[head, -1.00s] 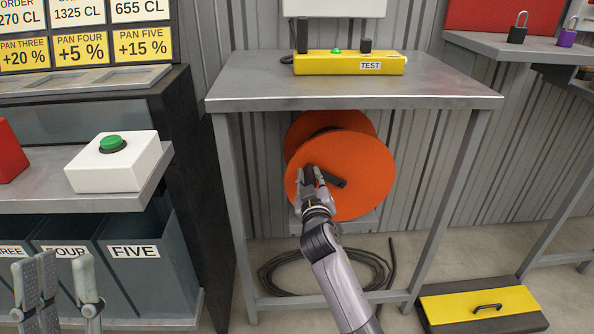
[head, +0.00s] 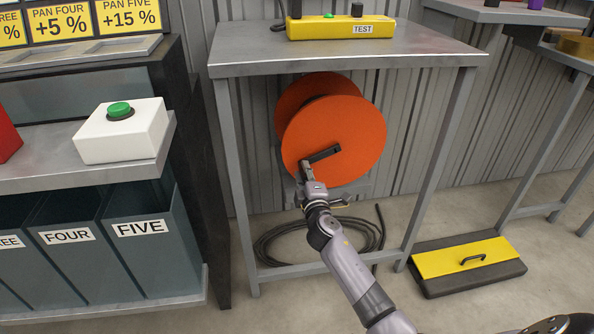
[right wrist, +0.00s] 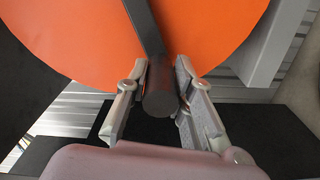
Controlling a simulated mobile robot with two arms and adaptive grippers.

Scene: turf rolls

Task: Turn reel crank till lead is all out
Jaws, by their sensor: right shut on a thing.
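The orange reel (head: 345,120) hangs under the grey bench, its front disc facing me. Its dark crank (head: 323,154) points left and slightly down from the disc's middle. My right gripper (head: 306,172) is at the crank's outer end by the disc's lower left. In the right wrist view, its two fingers (right wrist: 160,70) are on either side of the dark round crank handle (right wrist: 160,98), shut on it. The dark lead (head: 290,244) lies in loose coils on the floor below the reel. Whether any lead is still wound between the discs is hidden. My left gripper is out of view.
The bench (head: 340,58) has legs on both sides of the reel, and a yellow TEST box (head: 340,27) on top. A black and yellow case (head: 470,262) lies on the floor at right. A white box with a green button (head: 122,130) stands at left.

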